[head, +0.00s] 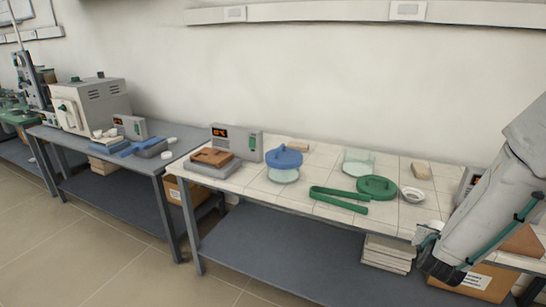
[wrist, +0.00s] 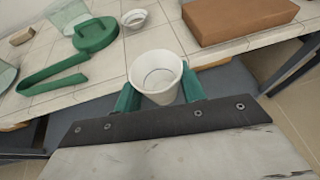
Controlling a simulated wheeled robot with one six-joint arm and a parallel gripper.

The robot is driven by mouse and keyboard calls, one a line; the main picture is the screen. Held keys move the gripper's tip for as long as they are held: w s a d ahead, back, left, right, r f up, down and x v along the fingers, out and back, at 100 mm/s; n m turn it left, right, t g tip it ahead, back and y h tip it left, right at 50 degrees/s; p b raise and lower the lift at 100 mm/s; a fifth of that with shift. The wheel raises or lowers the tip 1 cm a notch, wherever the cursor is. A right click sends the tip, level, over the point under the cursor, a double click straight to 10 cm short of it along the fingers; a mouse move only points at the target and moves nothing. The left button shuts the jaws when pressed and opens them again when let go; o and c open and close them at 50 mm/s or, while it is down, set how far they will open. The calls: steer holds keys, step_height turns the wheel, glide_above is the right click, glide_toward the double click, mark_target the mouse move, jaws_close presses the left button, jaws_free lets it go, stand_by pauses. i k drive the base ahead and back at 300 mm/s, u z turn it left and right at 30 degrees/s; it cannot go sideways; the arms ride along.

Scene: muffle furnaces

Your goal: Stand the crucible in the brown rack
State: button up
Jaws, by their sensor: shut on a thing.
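The white crucible (wrist: 157,74) is held upright between the green fingers of my gripper (wrist: 160,92), with its open mouth toward the wrist camera and looking empty. My gripper is shut on it, beyond the bench's front edge at the right in the head view (head: 428,236); my arm hides much of it there. A brown rack (head: 212,156) sits on a grey slab at the left end of the white-tiled bench, far to the left of my gripper. Its slots are too small to make out.
A plain brown block (wrist: 238,18) lies near my gripper. The tiled bench (head: 238,180) has clear front room.

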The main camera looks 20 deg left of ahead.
mark_target(223, 155)
steer(key=u, duration=1.35)
steer(key=i, duration=2.35)
steer(key=z, duration=0.45)
